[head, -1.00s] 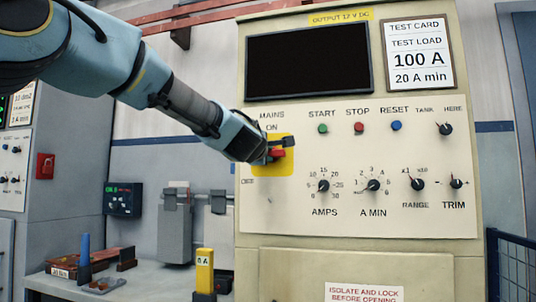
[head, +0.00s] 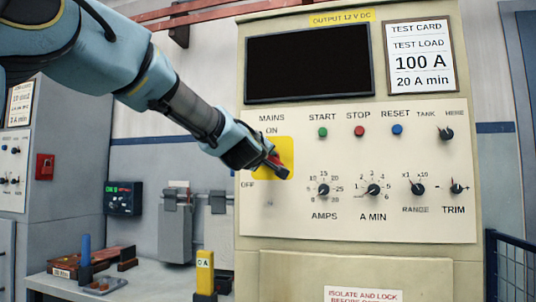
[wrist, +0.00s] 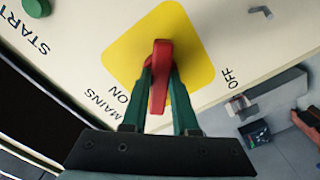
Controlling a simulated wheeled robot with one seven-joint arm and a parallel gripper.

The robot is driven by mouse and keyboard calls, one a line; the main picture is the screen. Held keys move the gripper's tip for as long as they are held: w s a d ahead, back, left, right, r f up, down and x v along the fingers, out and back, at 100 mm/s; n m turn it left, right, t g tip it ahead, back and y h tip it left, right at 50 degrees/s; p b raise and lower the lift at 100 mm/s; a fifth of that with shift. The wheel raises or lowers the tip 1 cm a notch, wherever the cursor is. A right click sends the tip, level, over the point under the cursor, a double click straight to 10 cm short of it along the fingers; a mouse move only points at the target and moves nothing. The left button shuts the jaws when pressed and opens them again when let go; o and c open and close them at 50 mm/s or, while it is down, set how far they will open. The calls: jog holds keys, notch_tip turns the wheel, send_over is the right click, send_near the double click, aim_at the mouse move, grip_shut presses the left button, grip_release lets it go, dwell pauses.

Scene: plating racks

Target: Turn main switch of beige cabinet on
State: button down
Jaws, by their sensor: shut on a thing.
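The beige cabinet (head: 466,272) stands at centre right, facing me. Its main switch is a red handle (head: 278,158) on a yellow plate (head: 285,145), under the MAINS and ON labels, with OFF at lower left. My gripper (head: 274,166) comes from the upper left and hides part of the handle and plate. In the wrist view the two green fingers (wrist: 160,100) are shut on the red handle (wrist: 161,65), one on each side. The yellow plate (wrist: 190,55) lies behind it. The handle's exact angle is hard to tell.
Knobs and green, red and blue buttons (head: 359,131) sit right of the switch. The cabinet's screen (head: 308,60) is black. A grey cabinet (head: 65,170) and a bench (head: 150,285) with small items are at left. A blue railing (head: 512,265) is at right.

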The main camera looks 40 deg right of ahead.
jog(key=m+p, duration=0.3)
jog(key=m, duration=0.7)
dwell(0.5)
jog(key=c, duration=0.7)
grip_release()
jog(key=b+v, duration=0.3)
jog(key=v, duration=0.8)
jog(key=shift+w, duration=0.1)
